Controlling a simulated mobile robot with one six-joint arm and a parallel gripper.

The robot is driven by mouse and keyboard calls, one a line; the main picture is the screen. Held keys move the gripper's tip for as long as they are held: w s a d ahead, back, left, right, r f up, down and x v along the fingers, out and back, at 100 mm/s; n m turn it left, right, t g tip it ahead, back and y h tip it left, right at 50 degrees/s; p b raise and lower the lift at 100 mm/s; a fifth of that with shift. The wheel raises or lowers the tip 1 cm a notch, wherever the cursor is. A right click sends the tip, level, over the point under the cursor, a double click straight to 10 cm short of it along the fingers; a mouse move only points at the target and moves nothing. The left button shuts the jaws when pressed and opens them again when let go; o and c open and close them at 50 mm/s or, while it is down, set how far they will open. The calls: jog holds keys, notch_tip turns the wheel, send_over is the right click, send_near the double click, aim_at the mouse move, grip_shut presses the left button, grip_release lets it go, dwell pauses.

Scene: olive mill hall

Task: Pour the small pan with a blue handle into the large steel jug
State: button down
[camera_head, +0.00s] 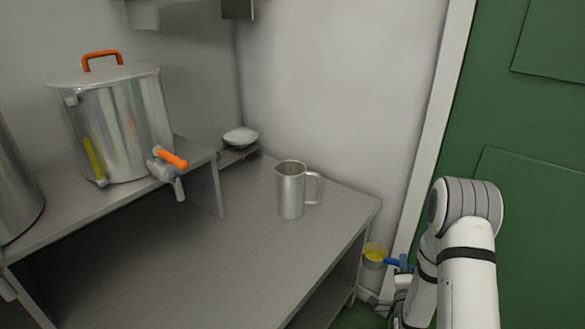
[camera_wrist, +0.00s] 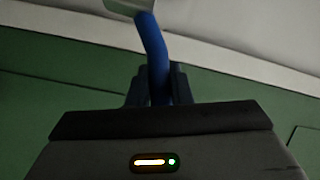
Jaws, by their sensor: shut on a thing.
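The large steel jug (camera_head: 290,194) stands upright on the grey metal table, its handle to the right. The small pan (camera_head: 373,263) shows beyond the table's right edge, with yellow contents visible at its top. It looks roughly level. Its blue handle (camera_head: 392,262) points right, toward my gripper (camera_head: 405,266). In the wrist view my gripper (camera_wrist: 158,85) is shut on the blue handle (camera_wrist: 152,45), which runs up between the fingers. Only a small part of the pan (camera_wrist: 128,5) shows at the top there. The pan is apart from the jug, lower and to the right.
The table (camera_head: 235,270) is clear around the jug. A large steel vessel (camera_head: 118,130) with an orange-handled tap stands on a raised shelf at left. A white bowl-like item (camera_head: 240,136) sits in the back corner. A wall and green door (camera_head: 540,120) bound the right side.

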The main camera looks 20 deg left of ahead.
jog(key=shift+d+r+p, duration=0.2)
jog(key=shift+r+p, duration=0.2)
notch_tip(320, 180, up, 27)
jog(key=p, duration=2.7)
jog(key=w+a+n+g+y, duration=0.4)
jog(key=a+n+g+y, duration=0.1)
jog(key=a+y, duration=0.3)
jog(key=w+a+f+n+g+y, duration=0.1)
jog(key=w+a+n+g+y, duration=0.3)
jog(key=a+n+y, duration=0.3)
jog(key=a+g+y, duration=0.1)
jog(key=a, duration=0.2)
jog(key=shift+a+f+n+b, duration=0.15)
jog(key=shift+f+n+b, duration=0.15)
jog(key=shift+n+b, duration=0.1)
